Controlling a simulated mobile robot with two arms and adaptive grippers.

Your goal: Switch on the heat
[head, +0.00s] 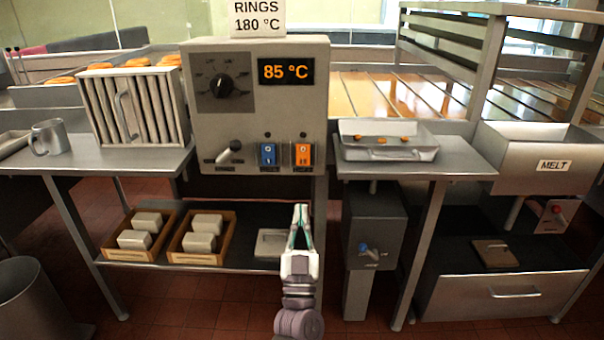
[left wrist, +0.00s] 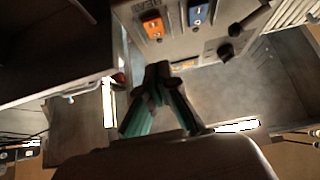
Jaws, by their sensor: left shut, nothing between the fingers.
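The grey control box (head: 203,120) stands upright at centre, with an orange display (head: 286,71) reading 85 °C. An orange rocker switch (head: 303,155) sits low on its face, right of a blue rocker switch (head: 268,155); their labels are too small to read in the head view. The small round lamps above both look dark. My left gripper (head: 300,212) points up, shut and empty, apparently below the orange switch. In the left wrist view the gripper (left wrist: 158,75) appears apart from the orange switch (left wrist: 152,27) and blue switch (left wrist: 198,15). My right gripper is out of view.
A black dial (head: 222,86) and a lever (head: 230,150) are on the same face. A sign (head: 257,17) reads "RINGS 180 °C". A metal tray (head: 388,148) stands on the right counter, and a valve box (head: 374,225) is below.

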